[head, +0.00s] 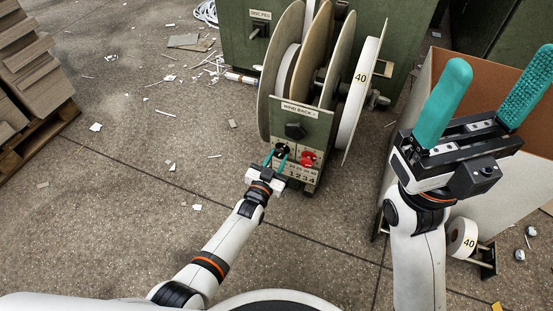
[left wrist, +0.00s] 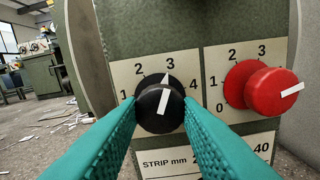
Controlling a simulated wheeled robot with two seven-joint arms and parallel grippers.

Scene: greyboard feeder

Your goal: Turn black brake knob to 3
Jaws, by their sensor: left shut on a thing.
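The black brake knob (left wrist: 158,112) sits on a pale dial plate marked 1 to 4 in the left wrist view. Its white pointer aims up and slightly right, about at the 3. My left gripper (left wrist: 160,122) has its teal fingers against both sides of the knob, shut on it. In the head view the black knob (head: 283,148) is partly hidden by my left gripper (head: 275,157). My right gripper (head: 500,90) is open and empty, with its fingers wide apart at the right.
A red knob (left wrist: 262,90) is close to the right of the black one, its pointer aimed right and slightly up. Large reel discs (head: 340,65) stand above the panel (head: 312,125). A cardboard-lined bin (head: 440,60) stands at the right. Floor at left has paper scraps.

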